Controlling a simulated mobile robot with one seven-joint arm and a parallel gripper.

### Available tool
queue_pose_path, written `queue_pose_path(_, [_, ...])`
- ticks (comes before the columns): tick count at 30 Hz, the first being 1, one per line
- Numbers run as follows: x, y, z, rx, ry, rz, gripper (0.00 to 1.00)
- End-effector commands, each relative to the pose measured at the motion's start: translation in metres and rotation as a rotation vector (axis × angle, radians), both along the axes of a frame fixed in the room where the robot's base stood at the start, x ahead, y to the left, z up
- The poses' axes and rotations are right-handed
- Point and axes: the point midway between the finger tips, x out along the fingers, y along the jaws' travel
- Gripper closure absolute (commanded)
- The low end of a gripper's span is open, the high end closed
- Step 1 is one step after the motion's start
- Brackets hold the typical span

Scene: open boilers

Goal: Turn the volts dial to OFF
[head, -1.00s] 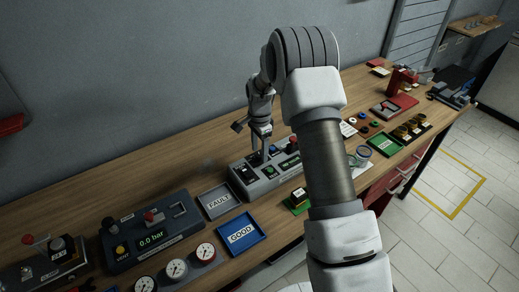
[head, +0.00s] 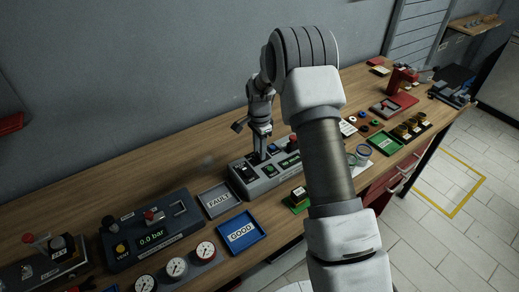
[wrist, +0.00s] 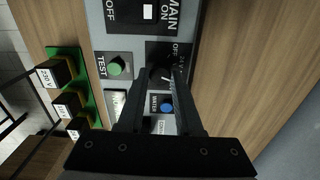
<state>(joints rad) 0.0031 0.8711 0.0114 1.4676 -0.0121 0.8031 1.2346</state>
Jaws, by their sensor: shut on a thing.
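The volts dial (wrist: 165,73) is a small dark knob with a white mark, on a black plate of the grey control panel (head: 272,183). An OFF label and a partly covered voltage label sit beside it in the wrist view. My gripper (wrist: 163,78) has its two dark fingers around the dial and is shut on it. The fingers hide much of the knob and its scale, so I cannot tell its exact setting. In the head view my gripper (head: 262,154) points down onto the panel's left part.
Beside the dial are a white MAIN switch (wrist: 148,12), a green TEST button (wrist: 117,66) and a blue button (wrist: 167,107). A green board (wrist: 68,92) with several labelled blocks lies beside the panel. FAULT (head: 218,200) and GOOD (head: 242,232) trays stand to the left. Bare bench lies behind.

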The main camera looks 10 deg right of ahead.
Motion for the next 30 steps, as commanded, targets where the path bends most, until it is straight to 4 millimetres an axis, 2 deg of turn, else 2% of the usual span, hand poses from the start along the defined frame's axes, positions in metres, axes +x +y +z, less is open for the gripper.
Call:
queue_pose_path(11, [0.0004, 0.0001, -0.0021, 0.000, -0.001, 0.169, 1.00])
queue_pose_path(30, [0.0007, 0.0004, -0.0007, 0.001, -0.002, 0.766, 1.00])
